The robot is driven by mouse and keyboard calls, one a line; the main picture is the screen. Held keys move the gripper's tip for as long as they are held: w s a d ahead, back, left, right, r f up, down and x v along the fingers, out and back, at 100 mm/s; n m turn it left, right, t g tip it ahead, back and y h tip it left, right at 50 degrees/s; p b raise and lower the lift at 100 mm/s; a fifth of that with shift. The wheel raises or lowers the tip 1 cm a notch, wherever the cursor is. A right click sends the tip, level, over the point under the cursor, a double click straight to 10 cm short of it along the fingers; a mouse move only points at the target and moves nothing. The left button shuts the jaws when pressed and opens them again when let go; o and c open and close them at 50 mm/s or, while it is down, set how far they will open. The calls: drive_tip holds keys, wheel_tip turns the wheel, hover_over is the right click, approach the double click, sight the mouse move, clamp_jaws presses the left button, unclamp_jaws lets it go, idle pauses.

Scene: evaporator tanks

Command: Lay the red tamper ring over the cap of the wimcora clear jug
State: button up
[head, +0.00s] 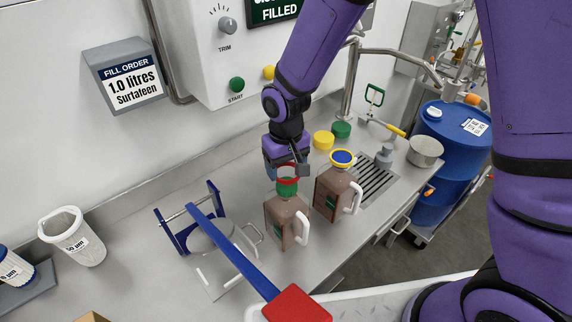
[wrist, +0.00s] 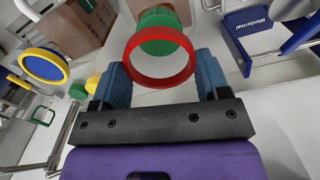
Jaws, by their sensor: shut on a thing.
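My gripper (head: 285,163) is shut on the red tamper ring (head: 289,180), with blue fingers on either side of the ring in the wrist view (wrist: 162,68). The ring (wrist: 160,82) is right at the green cap (head: 287,188) of a brown-filled jug (head: 283,225) with a white handle. In the wrist view the green cap (wrist: 158,18) shows behind and through the ring. I cannot tell whether the ring touches the cap. A second brown jug (head: 335,193) has a blue cap with a yellow ring (head: 343,157). The jug names are unreadable.
A blue frame with a long red-ended lever (head: 240,258) stands just left in front of the jugs. Yellow (head: 323,139) and green (head: 341,130) caps lie behind. A drain grate (head: 374,183), a pot (head: 425,151) and a blue drum (head: 445,140) are to the right.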

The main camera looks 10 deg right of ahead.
drive_tip(key=shift+f, duration=1.85)
drive_tip(key=o, duration=1)
drive_tip(key=shift+c, duration=0.2)
drive_tip(key=shift+r, duration=3.45)
